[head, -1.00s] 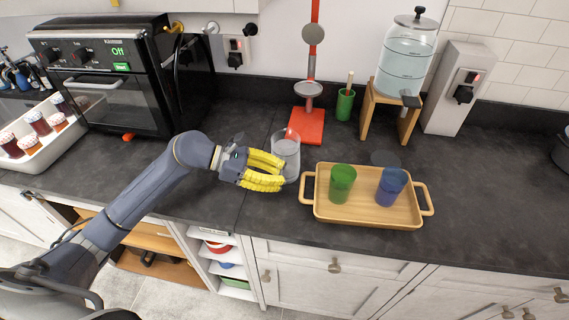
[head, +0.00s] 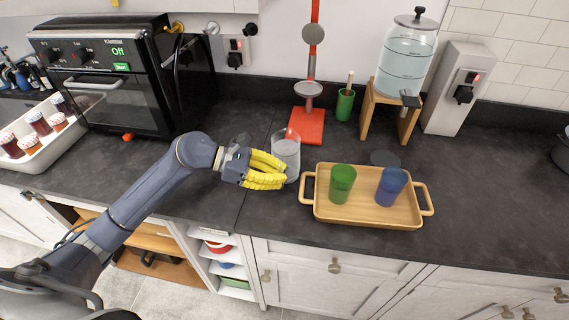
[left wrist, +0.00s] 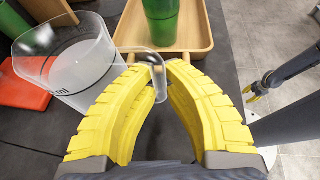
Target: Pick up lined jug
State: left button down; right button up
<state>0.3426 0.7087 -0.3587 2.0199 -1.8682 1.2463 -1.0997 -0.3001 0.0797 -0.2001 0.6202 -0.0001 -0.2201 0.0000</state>
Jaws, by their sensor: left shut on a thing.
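The lined jug (head: 286,157) is a clear cylinder with dark marks on its wall, standing upright on the dark counter. In the left wrist view the jug (left wrist: 78,65) is at upper left, with its clear handle (left wrist: 150,56) reaching between my fingertips. My left gripper (head: 283,174) has yellow ribbed fingers. It is shut on the jug's handle, and its fingertips (left wrist: 162,72) meet around it in the left wrist view.
A wooden tray (head: 365,215) with a green cup (head: 342,183) and a blue cup (head: 390,187) is close to the jug's right. A red stand (head: 305,125) is behind it. A glass dispenser (head: 405,60) stands on a wooden stand farther back.

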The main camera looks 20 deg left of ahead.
pick_arm(q)
jog(key=shift+r, duration=0.25)
dwell(0.4)
notch_tip(320, 180, up, 19)
dwell(1.8)
jog(key=shift+r, duration=0.3)
dwell(0.4)
dwell(0.5)
